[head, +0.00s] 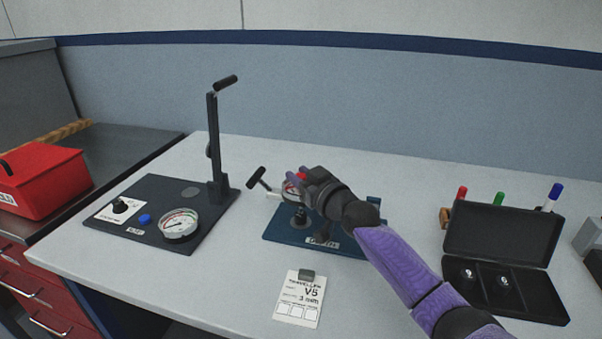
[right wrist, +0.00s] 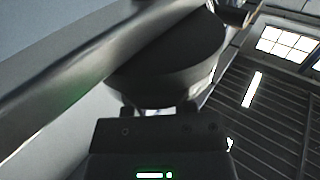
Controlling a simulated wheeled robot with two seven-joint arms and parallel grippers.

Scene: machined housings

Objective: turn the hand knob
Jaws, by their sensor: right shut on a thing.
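A dark blue fixture (head: 273,233) stands on the bench, with a gauge, a red part and a black T-handle (head: 256,178) on its left side. My right gripper (head: 300,180) is at the top of this fixture, beside the red part, and hides much of it. In the right wrist view a dark round body (right wrist: 165,75) fills the space in front of the gripper housing. I take it for the hand knob; the gripper is shut on it. In the head view the knob is mostly hidden by the gripper. My left gripper is not in view.
A dark panel (head: 160,240) with an upright lever, a gauge and a small black knob stands at left. A card (head: 300,297) lies in front. An open black case (head: 503,233) and several markers are at right. A red box (head: 45,180) is far left.

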